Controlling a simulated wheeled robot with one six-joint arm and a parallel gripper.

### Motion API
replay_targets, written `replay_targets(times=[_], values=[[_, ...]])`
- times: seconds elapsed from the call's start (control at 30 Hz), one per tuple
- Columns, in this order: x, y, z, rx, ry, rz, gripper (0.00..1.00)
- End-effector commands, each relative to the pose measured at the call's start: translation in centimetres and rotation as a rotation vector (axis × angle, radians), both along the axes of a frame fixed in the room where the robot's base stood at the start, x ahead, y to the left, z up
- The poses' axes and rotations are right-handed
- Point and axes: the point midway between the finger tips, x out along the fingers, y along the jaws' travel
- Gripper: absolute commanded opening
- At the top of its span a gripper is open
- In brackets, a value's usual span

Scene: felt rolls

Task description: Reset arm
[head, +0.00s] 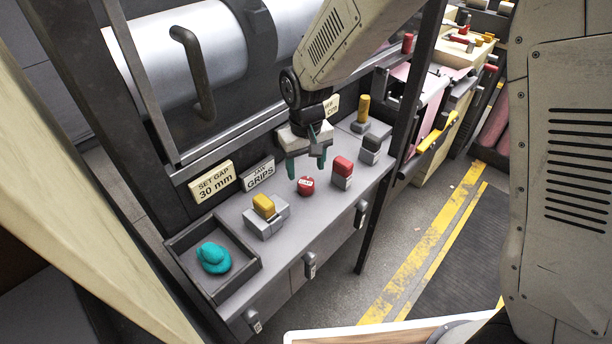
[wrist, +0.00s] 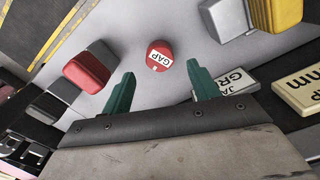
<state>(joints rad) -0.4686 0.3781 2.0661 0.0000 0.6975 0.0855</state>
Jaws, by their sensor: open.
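My gripper (head: 306,168) hangs above the grey bench (head: 299,225), its two green fingers apart with nothing between them. In the wrist view the open fingers (wrist: 163,88) point toward a round red knob (wrist: 166,68) with a white label reading "GAP". The knob (head: 306,185) sits on the bench just beyond the fingertips and appears apart from them. My arm comes in from the top of the head view.
Red (head: 342,169) and yellow (head: 264,206) block-like controls stand on grey bases along the bench. A tray (head: 187,261) holds a teal lump (head: 213,257). Signs read "SET GAP 30 mm" (head: 213,183) and "JAW GRIPS" (head: 258,174). A dark post (head: 402,130) rises at the bench's right end.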

Motion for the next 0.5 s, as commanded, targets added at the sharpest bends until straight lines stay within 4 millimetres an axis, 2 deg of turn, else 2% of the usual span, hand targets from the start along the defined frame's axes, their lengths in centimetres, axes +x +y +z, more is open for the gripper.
replay_targets(times=[0.13,0.5], values=[[0.0,0.0,1.4,0.000,-0.001,0.000,0.60],[0.0,0.0,1.7,0.000,0.001,0.000,0.60]])
